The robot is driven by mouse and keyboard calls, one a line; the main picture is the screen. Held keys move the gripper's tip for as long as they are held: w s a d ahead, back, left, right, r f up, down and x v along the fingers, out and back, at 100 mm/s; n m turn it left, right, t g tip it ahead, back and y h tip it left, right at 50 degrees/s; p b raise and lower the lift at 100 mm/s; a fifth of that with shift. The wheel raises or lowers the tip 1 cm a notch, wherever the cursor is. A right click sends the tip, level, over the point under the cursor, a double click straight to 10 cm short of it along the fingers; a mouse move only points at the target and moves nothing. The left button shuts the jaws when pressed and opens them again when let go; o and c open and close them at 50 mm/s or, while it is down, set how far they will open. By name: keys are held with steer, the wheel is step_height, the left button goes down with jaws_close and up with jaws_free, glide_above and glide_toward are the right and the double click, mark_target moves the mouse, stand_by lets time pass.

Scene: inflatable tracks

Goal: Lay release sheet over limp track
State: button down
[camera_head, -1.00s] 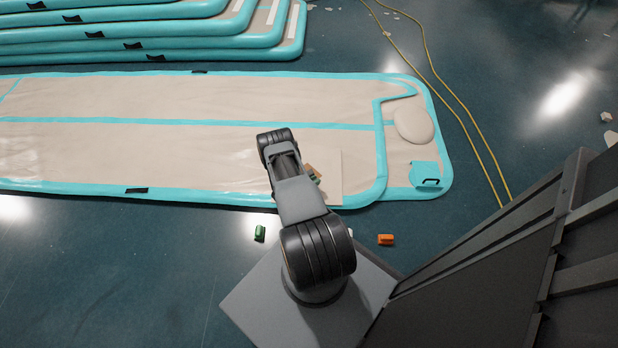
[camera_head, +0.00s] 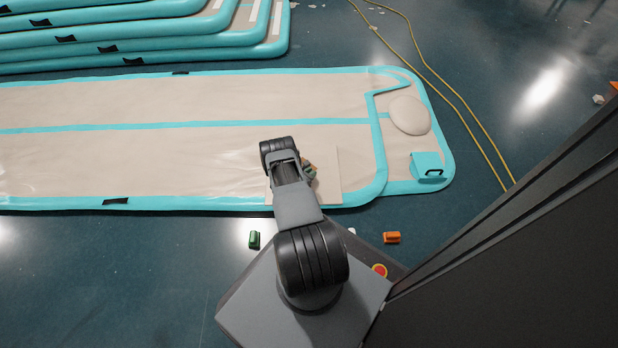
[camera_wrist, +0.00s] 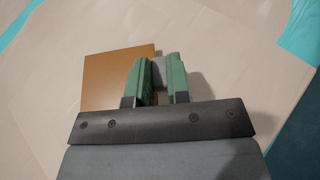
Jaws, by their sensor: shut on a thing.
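The limp track (camera_head: 200,160), beige with teal edges, lies flat across the head view. A pale square (camera_head: 328,180) lies on it near its front edge, partly behind my arm. My gripper (camera_wrist: 160,75) has green fingers, pointing down over the pale surface. They are closed on a small grey piece (camera_wrist: 160,68). A brown square sheet (camera_wrist: 112,78), likely the release sheet, shows beside and behind the fingers in the wrist view. The grey piece seems to belong to it, but the join is hidden. I cannot tell whether the sheet touches the track.
A round beige disc (camera_head: 409,115) and a teal box with a dark handle (camera_head: 428,167) sit at the track's right end. Stacked tracks (camera_head: 140,40) stand behind; a yellow cable (camera_head: 450,95) runs right.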

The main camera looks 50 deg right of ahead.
steer(key=shift+f, duration=0.6)
steer(key=shift+f, duration=0.2)
steer(key=c, duration=1.1)
jaws_free()
steer(key=shift+r, duration=0.1)
